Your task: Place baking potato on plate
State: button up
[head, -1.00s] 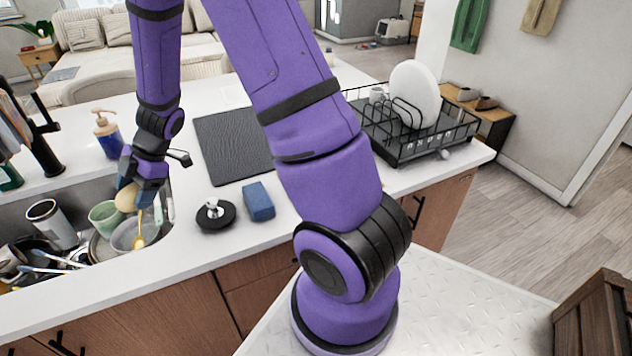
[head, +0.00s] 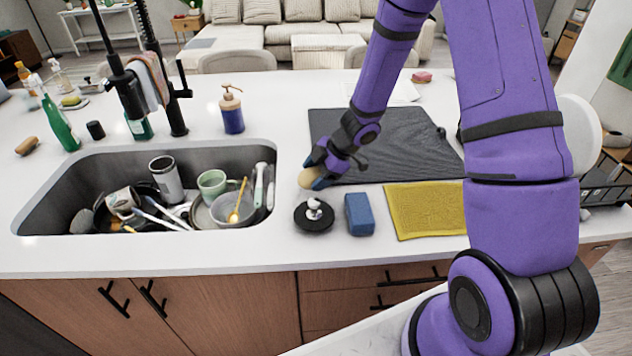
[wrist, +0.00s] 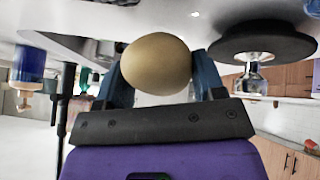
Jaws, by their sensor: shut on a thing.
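The baking potato (head: 308,178) is tan and rounded. My gripper (head: 319,175) is shut on it, beside the black mat's lower left corner and right of the sink; its exact height is unclear. In the wrist view the potato (wrist: 157,63) sits between the two blue fingers of my gripper (wrist: 160,84). A white plate (head: 583,125) stands on edge in the black dish rack at the right, partly hidden by my arm. In the sink, a pale plate (head: 201,217) shows partly under other dishes.
The sink (head: 90,160) holds several cups, bowls and utensils. A black disc with a metal knob (head: 314,218), a blue sponge (head: 359,214) and a yellow cloth (head: 425,208) lie on the counter near my gripper. A soap bottle (head: 232,110) stands behind the sink.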

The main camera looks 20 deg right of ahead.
jog(key=shift+a+f, duration=0.1)
jog(key=shift+f, duration=1.25)
jog(key=o, duration=0.8)
jog(key=shift+f, duration=0.1)
jog(key=shift+c, duration=0.2)
